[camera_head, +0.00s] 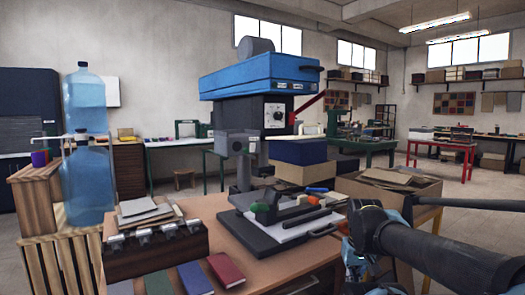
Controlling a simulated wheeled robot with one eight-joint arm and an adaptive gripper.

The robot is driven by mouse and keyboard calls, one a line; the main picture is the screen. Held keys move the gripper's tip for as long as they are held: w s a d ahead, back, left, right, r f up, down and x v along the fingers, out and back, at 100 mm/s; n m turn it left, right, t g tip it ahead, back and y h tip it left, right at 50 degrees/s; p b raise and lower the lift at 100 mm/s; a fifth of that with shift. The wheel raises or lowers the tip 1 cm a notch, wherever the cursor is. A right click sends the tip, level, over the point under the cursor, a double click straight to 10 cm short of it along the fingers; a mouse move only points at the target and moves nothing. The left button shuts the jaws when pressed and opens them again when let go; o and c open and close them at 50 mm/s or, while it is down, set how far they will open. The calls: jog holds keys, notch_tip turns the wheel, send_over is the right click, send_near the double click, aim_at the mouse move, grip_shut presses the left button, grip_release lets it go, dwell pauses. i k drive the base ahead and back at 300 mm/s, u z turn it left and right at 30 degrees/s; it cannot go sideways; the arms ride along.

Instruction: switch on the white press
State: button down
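No press that is plainly white all over shows in the head view. A large press-like machine (244,112) stands at the back of the near workbench, with a dark and grey body, a white control panel with a dial (274,115) and a red lever (308,103) on its right. A blue case-like block (262,75) sits on top of it. A low device with a white plate (292,228), black arm and red and green grips lies in front. My gripper (362,262) is at the lower right, right of the bench; its fingers are not clear.
The workbench (255,262) holds a clamp rack (155,246), several coloured books (226,270), papers (148,212) and stacked boxes (298,151). Water bottles (88,175) stand at left on wooden crates. An open carton (390,188) sits at right. Open floor (480,250) lies beyond my arm.

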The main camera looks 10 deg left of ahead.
aim_at(252, 146)
jog(key=u, duration=0.05)
jog(key=k, duration=0.65)
jog(key=u, duration=1.7)
